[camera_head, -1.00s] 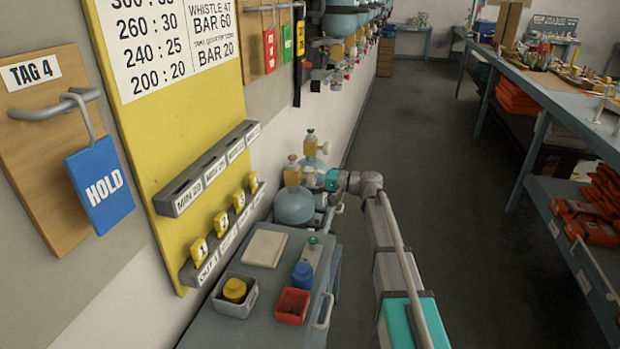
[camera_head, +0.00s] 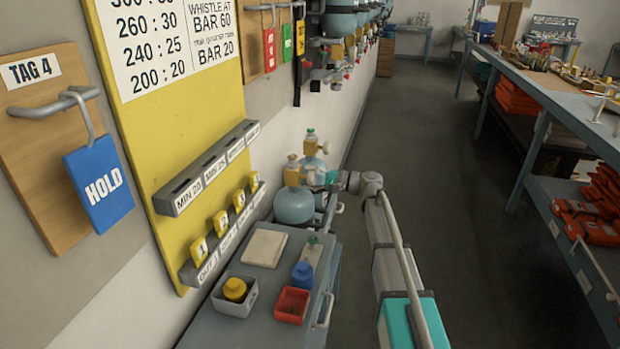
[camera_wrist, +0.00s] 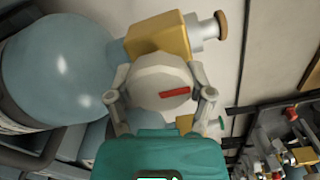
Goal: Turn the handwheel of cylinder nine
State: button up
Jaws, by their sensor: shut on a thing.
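In the wrist view my gripper (camera_wrist: 162,84) has its two fingers on opposite sides of a pale, faceted handwheel (camera_wrist: 150,72) with a red mark on its face, and is shut on it. The handwheel sits in front of a yellow valve block (camera_wrist: 158,36) beside a blue-grey cylinder (camera_wrist: 58,68). In the head view the gripper (camera_head: 318,178) is at the valves of two upright cylinders, a nearer one (camera_head: 294,208) and one behind it (camera_head: 311,160). Its fingers are small there and partly hidden. I cannot read a number on either cylinder.
A grey cart (camera_head: 250,336) in front holds a grey bin (camera_head: 224,304) with a yellow-capped item, a red bin (camera_head: 292,305) and a blue bottle (camera_head: 302,275). A yellow board (camera_head: 180,110) lines the left wall. A long bench (camera_head: 540,95) stands right. The aisle floor (camera_head: 440,150) is clear.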

jog(key=o, duration=1.1)
jog(key=shift+v, duration=5.95)
